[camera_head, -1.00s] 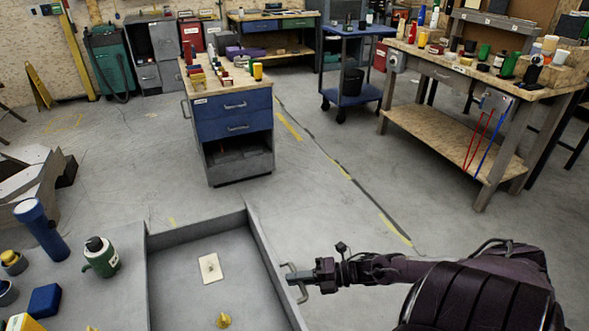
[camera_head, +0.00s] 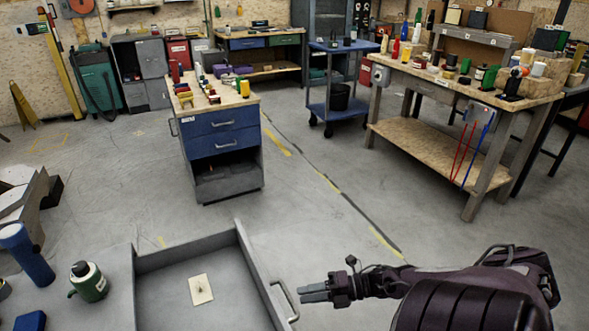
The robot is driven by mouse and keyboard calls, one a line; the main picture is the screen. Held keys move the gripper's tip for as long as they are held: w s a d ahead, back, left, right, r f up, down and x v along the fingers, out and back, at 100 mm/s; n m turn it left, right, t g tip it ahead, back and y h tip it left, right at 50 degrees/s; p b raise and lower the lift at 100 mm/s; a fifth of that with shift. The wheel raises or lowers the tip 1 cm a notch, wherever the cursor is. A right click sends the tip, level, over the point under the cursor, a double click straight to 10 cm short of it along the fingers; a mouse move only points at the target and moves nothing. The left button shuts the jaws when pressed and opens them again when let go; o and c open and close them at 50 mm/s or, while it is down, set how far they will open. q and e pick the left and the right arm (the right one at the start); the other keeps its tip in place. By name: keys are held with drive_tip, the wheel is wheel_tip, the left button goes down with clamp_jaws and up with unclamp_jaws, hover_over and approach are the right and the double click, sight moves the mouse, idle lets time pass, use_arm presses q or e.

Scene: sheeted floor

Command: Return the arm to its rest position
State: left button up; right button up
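My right gripper (camera_head: 316,292) is at the lower middle of the head view, its arm coming in from the lower right. Its fingers point left towards the handle (camera_head: 286,300) of the grey tray-like drawer (camera_head: 190,246), with a small gap between them. The fingers lie close together, and I see nothing between them; whether they are fully shut is hard to tell. A pale flat plate (camera_head: 201,289) with a small dark mark lies inside the drawer. My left gripper is out of view.
A green bottle (camera_head: 88,281), a dark blue cylinder (camera_head: 27,254) and a blue block (camera_head: 31,321) stand left of the drawer. A blue drawer cabinet (camera_head: 222,135), a blue cart (camera_head: 334,110) and a workbench (camera_head: 455,85) stand beyond. The floor between is clear.

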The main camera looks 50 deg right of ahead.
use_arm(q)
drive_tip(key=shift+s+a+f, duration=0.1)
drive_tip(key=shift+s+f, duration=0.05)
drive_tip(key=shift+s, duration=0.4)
use_arm(e)
drive_tip(key=shift+v, duration=1.1)
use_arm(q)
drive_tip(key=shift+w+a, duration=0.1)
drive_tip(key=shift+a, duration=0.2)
